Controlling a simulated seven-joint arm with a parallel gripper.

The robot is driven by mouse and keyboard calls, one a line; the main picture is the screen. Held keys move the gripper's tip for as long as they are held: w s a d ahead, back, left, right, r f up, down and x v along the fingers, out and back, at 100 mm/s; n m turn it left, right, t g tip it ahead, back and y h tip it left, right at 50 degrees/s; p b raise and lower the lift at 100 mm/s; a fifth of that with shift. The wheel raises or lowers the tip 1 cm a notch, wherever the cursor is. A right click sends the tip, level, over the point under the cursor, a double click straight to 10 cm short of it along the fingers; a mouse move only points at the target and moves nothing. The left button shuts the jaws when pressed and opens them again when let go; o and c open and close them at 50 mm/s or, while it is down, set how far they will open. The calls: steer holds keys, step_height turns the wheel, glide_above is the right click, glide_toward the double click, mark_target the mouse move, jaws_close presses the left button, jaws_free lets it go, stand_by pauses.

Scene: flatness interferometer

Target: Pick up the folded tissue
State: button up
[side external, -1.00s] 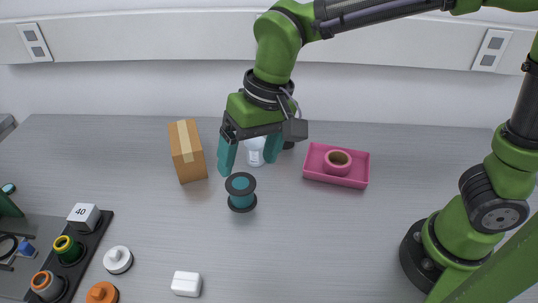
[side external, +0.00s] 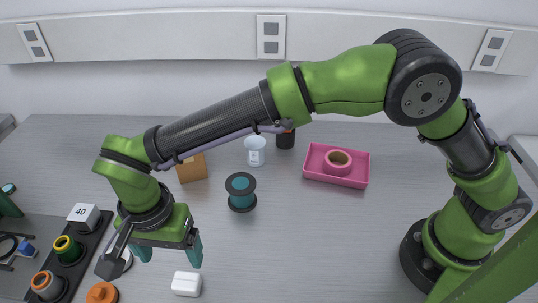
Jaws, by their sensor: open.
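The folded tissue appears to be the small white block-like piece (side external: 186,284) lying on the grey table at the front, left of the middle. My gripper (side external: 168,250) is open, with its two teal fingers pointing down. It hangs above and a little behind the white piece in the picture, the right finger nearest to it. Nothing shows between the fingers. The gap between fingertips and white piece is hard to judge from this view.
A white round knob-like piece (side external: 127,258) is partly hidden behind my gripper. An orange piece (side external: 102,293) and a dark rack (side external: 88,248) stand to the left. A teal spool (side external: 241,193), a beaker (side external: 255,152), a cardboard box (side external: 192,169) and a pink tray (side external: 337,181) stand farther back.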

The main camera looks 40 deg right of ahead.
glide_above(185, 276)
steer(key=f, duration=0.5)
steer(key=shift+a, duration=0.25)
steer(key=shift+s+d+f, duration=0.1)
steer(key=shift+d+f, duration=0.05)
steer(key=shift+f, duration=1.2)
steer(key=shift+d+f, duration=0.15)
steer(key=shift+f, duration=1.15)
steer(key=c, duration=1)
steer(key=shift+r, duration=0.1)
